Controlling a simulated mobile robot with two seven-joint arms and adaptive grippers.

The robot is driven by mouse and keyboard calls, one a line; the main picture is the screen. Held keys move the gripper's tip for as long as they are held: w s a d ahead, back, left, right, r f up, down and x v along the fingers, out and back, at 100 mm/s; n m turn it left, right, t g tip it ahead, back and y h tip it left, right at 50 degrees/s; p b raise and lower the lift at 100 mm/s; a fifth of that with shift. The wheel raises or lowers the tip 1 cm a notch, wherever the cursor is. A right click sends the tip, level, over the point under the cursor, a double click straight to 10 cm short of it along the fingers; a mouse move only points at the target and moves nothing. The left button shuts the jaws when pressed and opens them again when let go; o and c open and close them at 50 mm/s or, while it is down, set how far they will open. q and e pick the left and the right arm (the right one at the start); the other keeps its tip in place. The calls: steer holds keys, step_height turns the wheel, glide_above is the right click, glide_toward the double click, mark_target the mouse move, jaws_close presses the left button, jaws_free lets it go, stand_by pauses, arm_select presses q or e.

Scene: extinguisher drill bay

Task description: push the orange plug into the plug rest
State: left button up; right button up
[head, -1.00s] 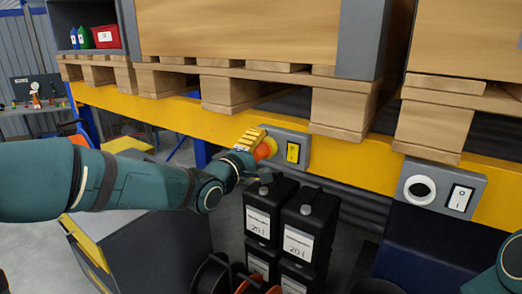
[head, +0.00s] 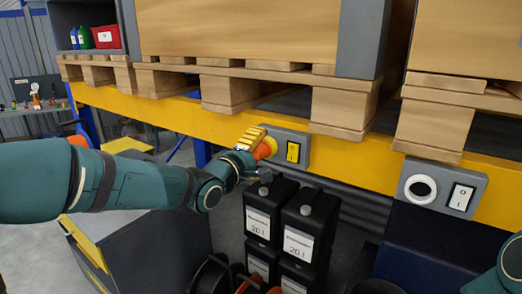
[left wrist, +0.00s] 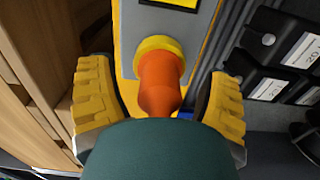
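The orange plug (head: 264,149) sits at the left of a grey panel on the yellow beam. In the left wrist view, the orange plug (left wrist: 161,85) stands out from a yellow ring (left wrist: 158,48) on this panel. Whether this ring is the plug rest, and how deep the plug is in it, I cannot tell. My left gripper (head: 258,145) is around the plug. Its yellow-padded fingers (left wrist: 162,100) are spread, with a gap on each side of the plug. The teal palm hides the plug's near end. My right gripper is out of view; part of the arm shows bottom right.
The grey panel (head: 302,138) carries a yellow rocker switch (head: 293,152). A second grey panel (head: 445,178) at the right has a white-ringed dark opening (head: 420,188) and a white switch (head: 461,197). Several black canisters (head: 309,218) stand below the beam (head: 350,172). Wooden pallets rest above it.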

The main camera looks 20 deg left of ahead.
arm_select(q)
jaws_close()
steer(key=shift+s, duration=0.25)
steer(key=shift+s+a, duration=0.3)
steer(key=shift+s, duration=0.3)
steer(key=shift+v, duration=2.1)
steer(key=s+d+r+p, duration=0.1)
steer(key=s+d+r, duration=0.1)
steer(key=s, duration=0.5)
steer(key=s+d+r+p, duration=0.1)
steer(key=s+d+r, duration=0.1)
steer(key=s+r, duration=0.2)
steer(key=shift+s+d, duration=0.2)
steer(key=shift+s, duration=1.5)
